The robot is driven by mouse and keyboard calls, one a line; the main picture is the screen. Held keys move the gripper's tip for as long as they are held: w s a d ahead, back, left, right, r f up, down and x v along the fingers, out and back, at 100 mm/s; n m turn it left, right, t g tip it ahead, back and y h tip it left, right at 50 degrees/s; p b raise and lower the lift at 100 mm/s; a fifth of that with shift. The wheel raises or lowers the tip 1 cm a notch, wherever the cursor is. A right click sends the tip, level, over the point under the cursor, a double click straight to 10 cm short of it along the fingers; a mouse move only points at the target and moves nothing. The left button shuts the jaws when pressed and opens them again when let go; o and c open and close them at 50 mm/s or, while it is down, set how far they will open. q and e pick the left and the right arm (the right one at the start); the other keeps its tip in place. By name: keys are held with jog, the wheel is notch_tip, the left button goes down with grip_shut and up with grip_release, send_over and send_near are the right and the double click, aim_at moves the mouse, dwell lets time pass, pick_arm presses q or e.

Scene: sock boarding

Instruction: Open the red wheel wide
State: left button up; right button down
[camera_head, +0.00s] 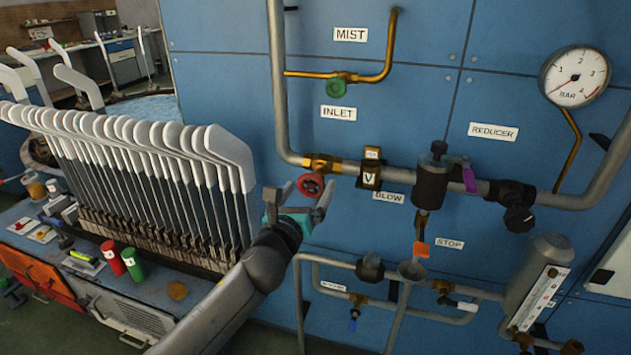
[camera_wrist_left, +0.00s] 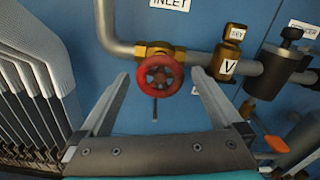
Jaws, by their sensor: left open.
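The red wheel (camera_head: 310,184) sits on a brass valve at the lower bend of the grey inlet pipe, below the INLET label. In the left wrist view the red wheel (camera_wrist_left: 160,75) faces me, with the brass body (camera_wrist_left: 158,49) behind it. My left gripper (camera_head: 300,200) comes in from the lower left and is just in front of and below the wheel. In the left wrist view its two fingers (camera_wrist_left: 161,85) are spread wide, one on each side of the wheel, with a gap on both sides. Nothing is between them but the wheel's view. My right gripper is not seen.
A row of upright white sock boards (camera_head: 150,150) stands close on the left of my arm. The brass V fitting (camera_head: 370,172) is just right of the wheel. A green wheel (camera_head: 336,87) is above. A gauge (camera_head: 575,77) hangs at upper right.

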aim_at(310, 187)
pick_arm(q)
jog(key=b+x, duration=0.1)
jog(key=x, duration=0.3)
jog(key=shift+w+d, duration=0.2)
jog(key=shift+w, duration=0.4)
jog(key=c, duration=1.3)
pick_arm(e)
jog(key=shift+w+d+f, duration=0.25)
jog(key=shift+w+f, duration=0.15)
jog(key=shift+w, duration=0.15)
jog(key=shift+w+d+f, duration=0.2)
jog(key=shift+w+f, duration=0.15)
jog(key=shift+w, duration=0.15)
